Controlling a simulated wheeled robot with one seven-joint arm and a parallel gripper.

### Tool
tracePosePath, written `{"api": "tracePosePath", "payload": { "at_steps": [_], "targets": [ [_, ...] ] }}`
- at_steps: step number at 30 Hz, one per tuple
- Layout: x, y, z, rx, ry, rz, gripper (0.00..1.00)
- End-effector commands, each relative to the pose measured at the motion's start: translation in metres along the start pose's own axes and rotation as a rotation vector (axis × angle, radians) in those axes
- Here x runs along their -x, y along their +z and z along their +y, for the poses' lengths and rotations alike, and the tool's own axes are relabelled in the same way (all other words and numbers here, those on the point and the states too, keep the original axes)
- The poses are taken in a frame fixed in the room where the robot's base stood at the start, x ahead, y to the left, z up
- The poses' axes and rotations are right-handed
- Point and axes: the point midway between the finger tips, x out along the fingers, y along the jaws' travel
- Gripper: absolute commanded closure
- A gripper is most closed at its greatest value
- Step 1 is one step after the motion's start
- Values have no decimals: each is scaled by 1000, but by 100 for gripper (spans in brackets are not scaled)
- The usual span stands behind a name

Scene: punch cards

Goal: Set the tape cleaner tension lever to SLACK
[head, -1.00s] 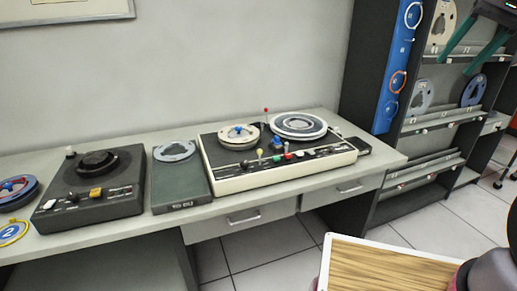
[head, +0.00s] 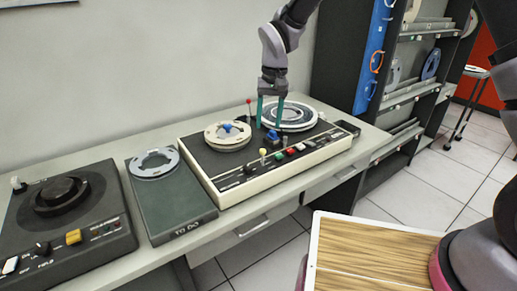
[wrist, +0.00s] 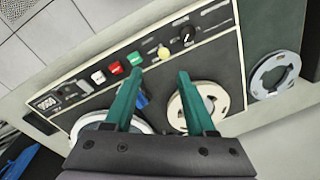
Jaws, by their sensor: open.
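The cream-edged tape deck (head: 300,168) stands on the bench with a reel at left and a larger disc at right. It carries a thin red-topped lever (head: 249,103) at the back, a yellow knob (head: 263,153) and a blue knob (head: 272,137). I cannot tell which is the tension lever, and no SLACK label is legible. My gripper (head: 269,125) is open and empty, pointing down above the deck near the blue knob. In the wrist view, the yellow knob (wrist: 163,53) lies just beyond the fingertips; the blue knob (wrist: 141,99) is partly hidden by one finger.
A row of red, white and green buttons (wrist: 117,68) runs along the deck's front. The cream reel (head: 228,134) and the grey disc (head: 290,114) flank the gripper. A green TO DO box (head: 172,200) and a dark machine (head: 75,220) stand to the left. The wall is close behind.

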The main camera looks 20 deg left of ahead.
Motion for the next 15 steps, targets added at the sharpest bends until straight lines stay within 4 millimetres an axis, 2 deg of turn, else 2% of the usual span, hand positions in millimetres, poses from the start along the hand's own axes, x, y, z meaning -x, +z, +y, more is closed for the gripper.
{"api": "tracePosePath", "payload": {
  "at_steps": [3,8,15],
  "targets": [
    [-12,2,-7,10,4,-9,44],
    [-31,2,-7,10,5,-11,44],
    [-77,3,-6,10,5,-11,44]
  ]
}}
